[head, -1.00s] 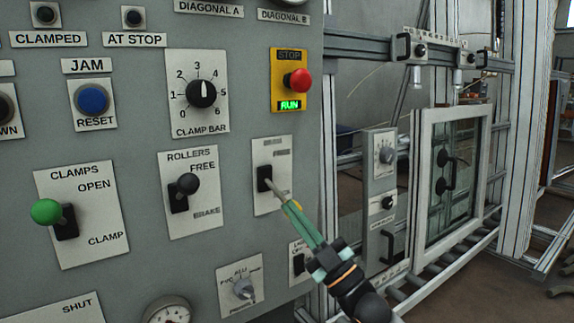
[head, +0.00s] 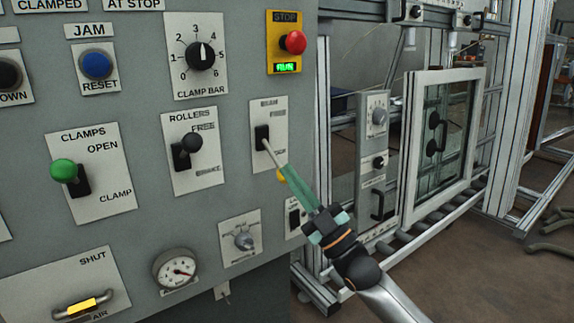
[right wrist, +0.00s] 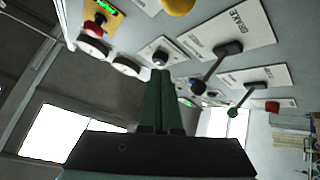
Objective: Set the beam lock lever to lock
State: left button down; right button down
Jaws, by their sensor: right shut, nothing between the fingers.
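The beam lock lever is on a white plate (head: 280,120) marked BEAM and FREE at the top; the lower word is partly hidden. Its grey stem (head: 272,152) slants down and right from a black slot, toward the lower end of the plate. Its yellow knob (head: 281,176) is partly hidden behind my fingers; it also shows at the top edge of the right wrist view (right wrist: 178,6). My right gripper (head: 287,170) is shut and empty, its green fingertips at the knob and overlapping it; contact cannot be told. My left gripper is not in view.
The black-knobbed rollers lever (head: 190,143) and green-knobbed clamps lever (head: 63,170) stick out to the left. The red stop button (head: 293,42) is above, a small grey selector knob (head: 243,240) below. A framed glass pane (head: 445,140) stands to the right.

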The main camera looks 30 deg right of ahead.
jog(key=v, duration=0.7)
jog(key=shift+w+f, duration=0.2)
jog(key=shift+f, duration=0.3)
jog(key=shift+d, duration=0.15)
